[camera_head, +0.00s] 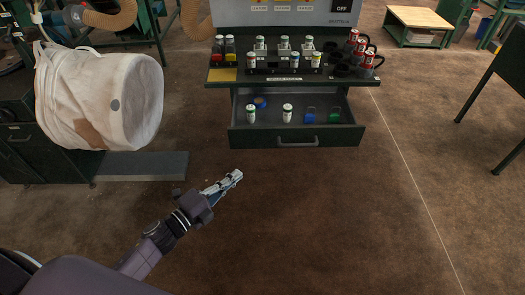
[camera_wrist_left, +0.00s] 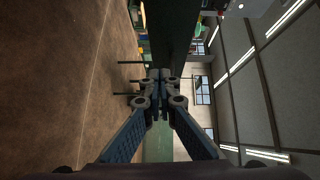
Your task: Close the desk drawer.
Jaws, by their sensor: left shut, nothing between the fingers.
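The desk drawer (camera_head: 258,137) is pulled out below the dark desk top (camera_head: 225,81) in the head view. Its front is dark green with a grey bar handle (camera_head: 297,141). Inside lie two small white-and-green bottles (camera_head: 287,112), a blue item (camera_head: 309,113) and a green item (camera_head: 334,114). My left gripper (camera_head: 236,176) is shut and empty. It is in front of the drawer, left of the handle and apart from it in the picture. In the left wrist view its fingers (camera_wrist_left: 160,82) meet before a dark green surface; I cannot tell which part that is. My right gripper is not in view.
The desk top holds bottles, a small rack (camera_head: 284,62) and red cans (camera_head: 365,54). A large white bulk bag (camera_head: 100,97) hangs at the left above a grey platform (camera_head: 145,166). A dark table (camera_head: 505,85) stands at the right. The brown floor before the drawer is clear.

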